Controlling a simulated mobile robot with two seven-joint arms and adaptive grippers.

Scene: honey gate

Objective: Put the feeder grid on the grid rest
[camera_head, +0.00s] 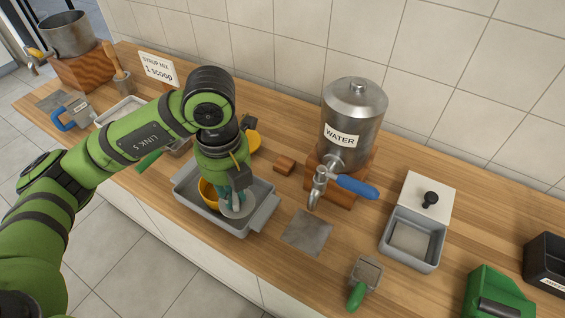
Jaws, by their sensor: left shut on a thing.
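My left gripper (230,198) reaches down into a grey tray (262,218) with side handles. It is shut on a pale round disc (240,207), which looks like the feeder grid. The disc is beside a yellow bowl (208,193) in the tray, and I cannot tell if they touch. The fingers and my wrist hide part of both. The grid rest is not clearly identifiable; a small wooden block (284,165) stands behind the tray and a flat grey plate (306,232) lies to its right. My right gripper is not in view.
A steel water urn (353,118) with a blue-handled tap stands behind the plate. Right of it are a grey box (411,240) with a white lid (427,193), a green-handled scoop (362,278) and a green item (497,295). A steel pot (66,35) stands far left.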

